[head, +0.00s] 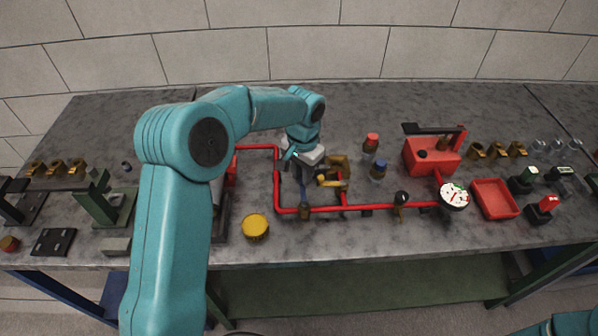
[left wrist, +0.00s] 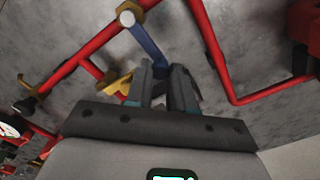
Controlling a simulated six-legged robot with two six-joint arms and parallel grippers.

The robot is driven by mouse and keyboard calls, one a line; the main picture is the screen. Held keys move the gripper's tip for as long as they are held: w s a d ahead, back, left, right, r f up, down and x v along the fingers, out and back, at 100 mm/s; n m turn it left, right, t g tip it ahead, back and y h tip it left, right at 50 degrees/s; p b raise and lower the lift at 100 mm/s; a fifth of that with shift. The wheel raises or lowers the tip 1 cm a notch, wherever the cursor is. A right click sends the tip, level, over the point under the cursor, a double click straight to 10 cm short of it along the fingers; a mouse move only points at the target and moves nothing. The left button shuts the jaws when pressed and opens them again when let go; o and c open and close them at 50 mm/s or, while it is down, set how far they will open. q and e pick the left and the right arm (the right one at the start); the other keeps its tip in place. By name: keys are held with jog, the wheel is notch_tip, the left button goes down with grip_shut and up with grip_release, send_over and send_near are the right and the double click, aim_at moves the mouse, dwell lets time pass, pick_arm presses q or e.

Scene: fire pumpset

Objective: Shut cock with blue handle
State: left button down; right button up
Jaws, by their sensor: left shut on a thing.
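The cock with the blue handle sits on the front red pipe (head: 370,208); its brass body (head: 304,211) shows below my left gripper. In the left wrist view, the blue handle (left wrist: 146,42) runs from the cock to between my fingers and lies roughly across its pipe. My left gripper (left wrist: 168,88) is shut on the handle's free end. In the head view my left gripper (head: 302,168) hangs over the pipework and covers part of the handle. My right gripper is not in view.
A yellow round tin (head: 256,226) stands at the front. A gauge (head: 454,195), red tray (head: 494,198) and red tank (head: 431,157) are farther right. The back of the table is mostly clear.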

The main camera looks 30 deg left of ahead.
pick_arm(q)
jog(key=shift+d+m, duration=0.1)
jog(key=shift+m, duration=0.2)
jog(key=c, duration=1)
grip_release()
notch_tip(320, 180, up, 16)
jog(key=shift+r, duration=0.2)
